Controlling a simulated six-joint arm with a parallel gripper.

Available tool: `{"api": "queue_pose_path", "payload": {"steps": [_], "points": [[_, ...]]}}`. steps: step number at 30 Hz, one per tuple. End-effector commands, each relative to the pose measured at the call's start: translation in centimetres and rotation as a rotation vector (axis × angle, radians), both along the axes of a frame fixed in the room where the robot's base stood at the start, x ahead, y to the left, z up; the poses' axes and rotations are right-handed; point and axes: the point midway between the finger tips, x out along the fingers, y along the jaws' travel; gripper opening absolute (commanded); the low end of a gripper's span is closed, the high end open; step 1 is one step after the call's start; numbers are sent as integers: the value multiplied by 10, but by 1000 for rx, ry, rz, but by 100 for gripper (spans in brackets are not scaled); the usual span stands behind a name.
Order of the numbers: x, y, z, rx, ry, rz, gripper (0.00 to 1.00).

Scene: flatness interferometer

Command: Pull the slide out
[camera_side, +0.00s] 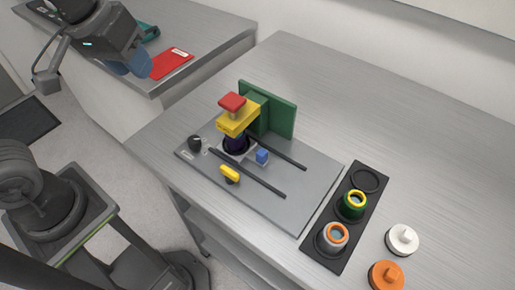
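The interferometer stands on a grey base plate (275,206) on the metal bench. A green upright (281,117) carries a yellow head (239,121) with a red block (232,102) on top. Two dark rails (262,182) run along the plate. A pale slide (249,158) appears to sit between them under the head, with a dark round part (236,144) on it, partly hidden.
A black knob (195,143) is on the plate's left. A black tray (326,257) at right holds two ringed parts, green (353,205) and grey (331,238). White (401,240) and orange (386,275) knobbed discs lie beside it. A red item (171,64) lies on the other bench.

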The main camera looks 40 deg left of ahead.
Motion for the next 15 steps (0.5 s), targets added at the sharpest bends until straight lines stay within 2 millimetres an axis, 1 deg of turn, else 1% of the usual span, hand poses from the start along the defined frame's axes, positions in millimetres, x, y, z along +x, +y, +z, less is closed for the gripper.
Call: {"api": "queue_pose_path", "payload": {"steps": [1, 3, 5, 8, 11, 12, 14, 15], "points": [[14, -13, 3, -15, 44, 65, 41], [31, -29, 7, -29, 92, 177, 47], [44, -44, 8, -33, 128, 277, 47], [65, -74, 5, -23, 173, 448, 47], [83, -107, -3, 0, 196, 624, 47], [89, -121, -8, 14, 198, 694, 47], [97, -143, -16, 34, 193, 802, 47], [100, -157, -23, 48, 186, 871, 47]]}}
